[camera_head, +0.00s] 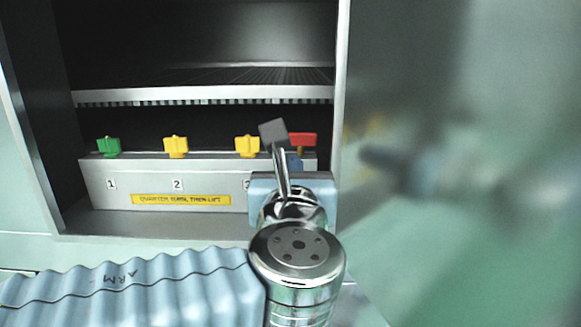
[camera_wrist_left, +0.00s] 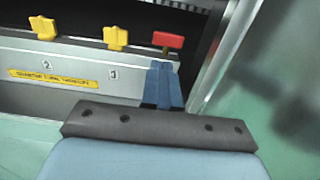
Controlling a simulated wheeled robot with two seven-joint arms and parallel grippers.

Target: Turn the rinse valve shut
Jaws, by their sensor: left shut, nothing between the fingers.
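A row of valve handles stands on a grey manifold box (camera_head: 104,188) inside a cabinet. There is a green handle (camera_head: 108,147) at the left, then a yellow handle (camera_head: 176,146), another yellow handle (camera_head: 247,146) and a red handle (camera_head: 303,140) at the right end. I cannot tell by a label which one is the rinse valve. My left gripper (camera_head: 295,163) is shut and empty, with its blue fingertips just in front of and below the red handle. In the left wrist view the fingers (camera_wrist_left: 162,68) point at the red handle (camera_wrist_left: 168,41). I cannot tell whether they touch it.
A yellow label (camera_head: 181,199) on the box reads "quarter turn, then lift". A slatted shelf (camera_head: 205,95) runs above the handles. The cabinet's right edge (camera_head: 341,80) is close to the red handle. The area to the right is blurred.

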